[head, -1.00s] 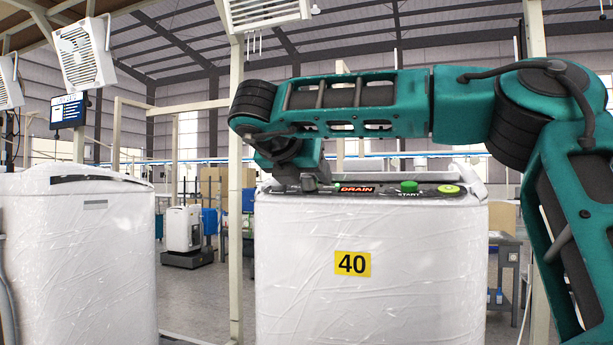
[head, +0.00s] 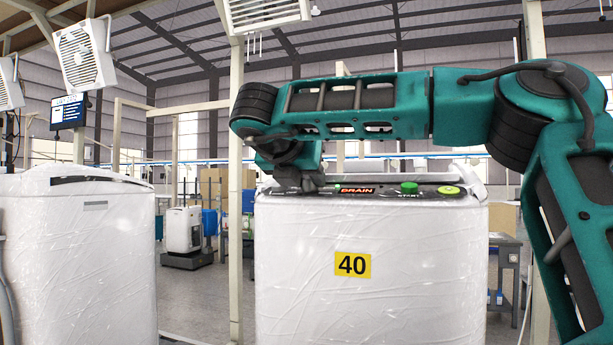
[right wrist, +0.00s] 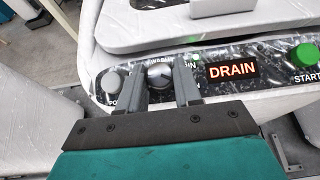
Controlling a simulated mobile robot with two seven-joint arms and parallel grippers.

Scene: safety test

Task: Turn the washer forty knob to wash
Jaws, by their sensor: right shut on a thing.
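The washer marked 40 (head: 300,270) stands wrapped in clear film, with a dark control panel along its top edge. Its display (head: 357,190) reads DRAIN, which also shows in the right wrist view (right wrist: 232,70). The selector knob (right wrist: 160,74) is a rounded silvery knob left of the display, with a WASH label partly visible above it. My right gripper (right wrist: 162,78) has its two fingers on either side of this knob, shut on it. In the head view my right gripper (head: 303,182) comes down onto the panel's left part and hides the knob. My left gripper is not in view.
A grey POWER button (right wrist: 112,82) sits close left of the fingers. A green START button (right wrist: 304,54) is right of the display. A yellow-green button (head: 448,190) is at the panel's right end. Another wrapped washer (head: 80,260) stands at the left, with a gap between.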

